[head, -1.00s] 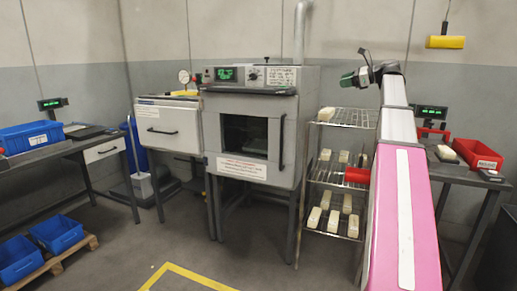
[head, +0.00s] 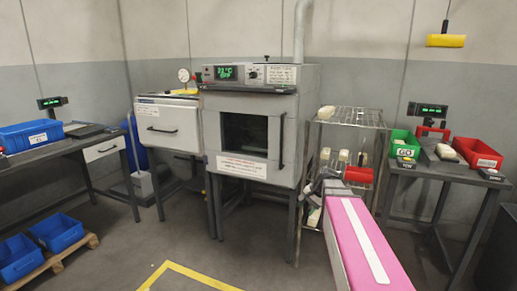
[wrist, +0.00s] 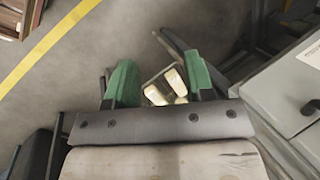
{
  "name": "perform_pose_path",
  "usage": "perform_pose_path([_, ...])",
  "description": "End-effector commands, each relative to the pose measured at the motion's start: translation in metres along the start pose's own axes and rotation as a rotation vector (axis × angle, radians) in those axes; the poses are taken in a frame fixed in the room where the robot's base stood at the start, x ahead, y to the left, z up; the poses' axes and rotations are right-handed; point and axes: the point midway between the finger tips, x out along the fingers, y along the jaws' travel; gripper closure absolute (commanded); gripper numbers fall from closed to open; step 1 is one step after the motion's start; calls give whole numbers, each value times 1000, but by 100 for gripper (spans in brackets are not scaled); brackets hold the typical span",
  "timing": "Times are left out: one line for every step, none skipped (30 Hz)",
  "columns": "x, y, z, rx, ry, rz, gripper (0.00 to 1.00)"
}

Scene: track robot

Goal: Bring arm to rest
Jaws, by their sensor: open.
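My arm, with its pink cover, reaches forward from the lower right of the head view. My gripper (wrist: 161,82) has two green fingers in the wrist view. They stand apart with nothing held between them. Pale blocks (wrist: 166,86) on the rack show beyond the fingers, at a distance. In the head view the arm's far end is folded low in front of the wire rack (head: 350,117), and the fingers are hard to make out there.
The oven (head: 250,130) with a dark window stands left of the rack. A table at right holds a green bin (head: 405,146), a red bin (head: 477,154) and a scale display (head: 428,110). Blue bins (head: 57,232) sit on a pallet at lower left. Open floor lies in front.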

Motion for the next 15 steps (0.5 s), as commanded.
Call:
perform_pose_path([16, 16, 20, -68, 0, 45, 51])
perform_pose_path([25, 24, 28, -112, 3, 73, 51])
perform_pose_path([36, 36, 38, -172, 3, 111, 51])
perform_pose_path([43, 44, 46, -219, 4, 139, 51])
perform_pose_path([51, 52, 54, -266, 3, 167, 51])
perform_pose_path([59, 63, 64, -325, 1, 202, 51])
perform_pose_path([65, 71, 71, -370, -3, 229, 51])
perform_pose_path([70, 78, 77, -413, -6, 253, 51])
perform_pose_path([77, 87, 85, -467, -11, 283, 51])
perform_pose_path([80, 93, 90, -504, -15, 303, 51])
perform_pose_path([84, 99, 95, -539, -19, 323, 51])
perform_pose_path([88, 105, 101, -580, -25, 345, 51])
perform_pose_path([90, 109, 104, -606, -29, 359, 51])
perform_pose_path([92, 113, 107, -629, -33, 371, 51])
perform_pose_path([94, 117, 110, -653, -36, 384, 51])
